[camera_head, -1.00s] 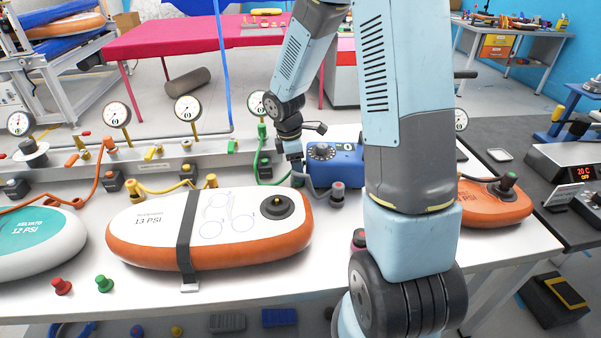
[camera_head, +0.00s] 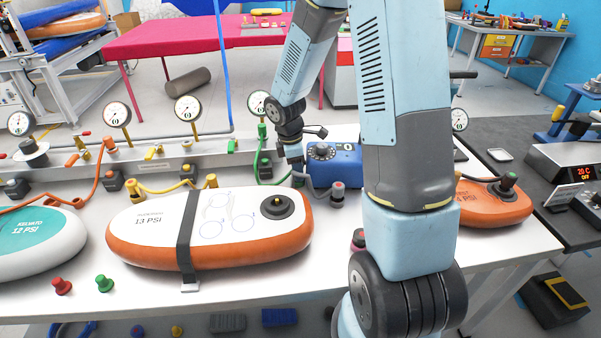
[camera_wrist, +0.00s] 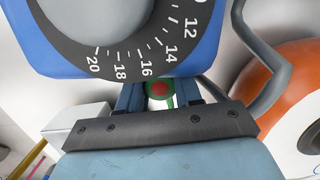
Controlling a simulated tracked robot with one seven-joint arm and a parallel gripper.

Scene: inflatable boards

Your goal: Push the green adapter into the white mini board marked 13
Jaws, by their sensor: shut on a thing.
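The white mini board marked 13 (camera_head: 150,232) lies on the table, with orange sides, a dark strap and a round black valve (camera_head: 277,206) at its right end. A loose green adapter (camera_head: 104,284) stands in front of it. My gripper (camera_head: 297,178) points down behind the board's right end, beside the blue pump. In the wrist view, a small round green piece (camera_wrist: 160,89) with a red centre shows between my fingers. They look shut on it, but the pump hides the fingertips, and I cannot tell whether this piece is an adapter.
The blue pump (camera_head: 345,170) with a dial stands right of my gripper, its grey hose (camera_wrist: 268,85) looping close by. A red adapter (camera_head: 62,286) stands at front left. The teal-topped board (camera_head: 35,240) is left; an orange board (camera_head: 490,208) is right. Gauges line the back.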

